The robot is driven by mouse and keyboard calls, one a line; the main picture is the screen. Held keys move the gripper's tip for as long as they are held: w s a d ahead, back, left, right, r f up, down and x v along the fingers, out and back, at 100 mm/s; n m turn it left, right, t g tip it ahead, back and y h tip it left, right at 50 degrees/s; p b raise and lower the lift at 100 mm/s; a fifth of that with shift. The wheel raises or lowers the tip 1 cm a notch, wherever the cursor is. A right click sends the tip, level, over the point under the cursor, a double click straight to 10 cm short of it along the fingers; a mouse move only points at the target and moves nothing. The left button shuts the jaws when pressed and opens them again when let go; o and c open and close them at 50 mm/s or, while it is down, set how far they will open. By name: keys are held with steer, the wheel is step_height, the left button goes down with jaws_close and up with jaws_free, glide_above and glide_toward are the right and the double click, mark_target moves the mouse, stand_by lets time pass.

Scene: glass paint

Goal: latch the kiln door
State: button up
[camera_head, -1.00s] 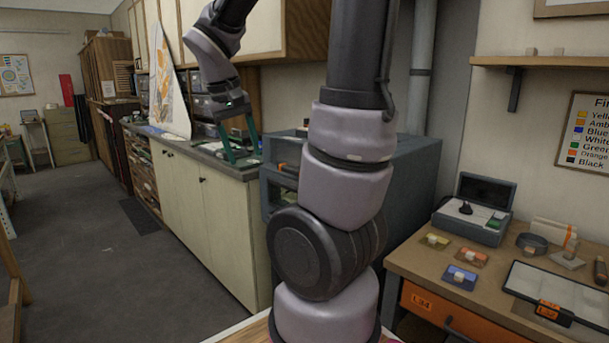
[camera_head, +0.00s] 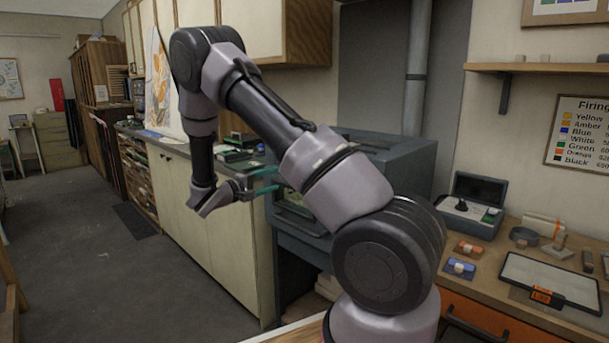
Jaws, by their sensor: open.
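The kiln is the blue-grey box (camera_head: 405,160) right of the cream counter, partly hidden behind my arm. A strip of its front, with a pale window-like panel (camera_head: 295,198), shows between my gripper and my arm. My arm covers much of the front, so I cannot tell whether the door is fully closed, and I cannot make out a latch. My gripper (camera_head: 268,182) is open and empty, at the left of the kiln front. Its two green fingers point right, toward the kiln. I cannot tell whether they touch it.
The cream counter (camera_head: 185,195) with small items on top runs to the left of the kiln. A wooden workbench (camera_head: 480,265) with a dark open case (camera_head: 475,205) and a framed tray (camera_head: 550,280) stands at right. The floor (camera_head: 90,260) at left is clear.

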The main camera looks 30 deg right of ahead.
steer(key=x, duration=1)
steer(key=shift+w+d, duration=0.2)
steer(key=shift+d, duration=0.15)
steer(key=shift+f, duration=0.1)
jaws_close()
stand_by(0.9)
